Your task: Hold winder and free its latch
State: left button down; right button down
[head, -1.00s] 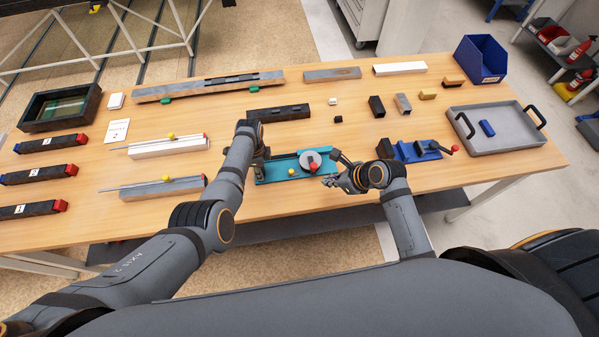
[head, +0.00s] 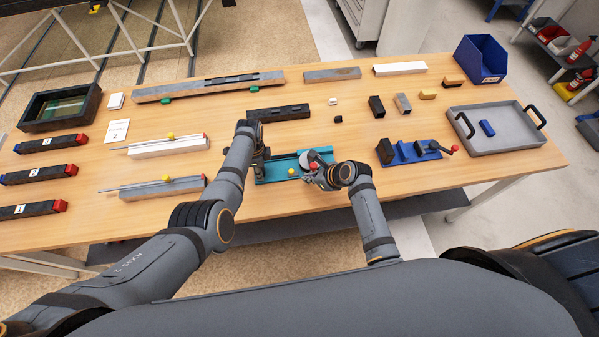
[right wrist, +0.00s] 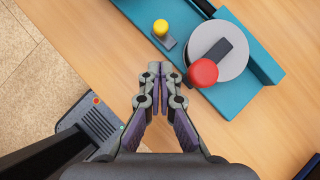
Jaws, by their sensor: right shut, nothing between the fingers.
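The winder is a teal base (head: 277,172) near the table's front edge, with a pale grey drum (right wrist: 232,50). A dark arm with a red knob (right wrist: 203,72) crosses the drum. A yellow knob (right wrist: 160,28) on a small grey latch piece stands left of the drum. My right gripper (right wrist: 161,72) is shut and empty; in the right wrist view its tips appear left of the red knob and below the yellow one. In the head view the right gripper (head: 309,178) covers part of the drum. My left gripper (head: 262,160) is at the base's left end; its fingers are too small to read.
A blue fixture (head: 415,152) with a red-knobbed lever stands to the right, beside a grey tray (head: 497,142). A dark bar (head: 279,112) lies behind the winder. Two rail pieces with yellow knobs (head: 171,136) lie left of my left arm.

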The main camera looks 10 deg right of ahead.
aim_at(292, 174)
jog(key=w+a, duration=0.1)
jog(key=w+a+f, duration=0.1)
jog(key=shift+w+a, duration=0.4)
jog(key=shift+a, duration=1.35)
jog(key=s+d, duration=0.2)
jog(key=shift+s+d+r, duration=0.25)
jog(key=shift+d+r, duration=0.05)
jog(key=v, duration=1)
jog(key=shift+s+d+r, duration=0.15)
jog(key=shift+s+d, duration=0.05)
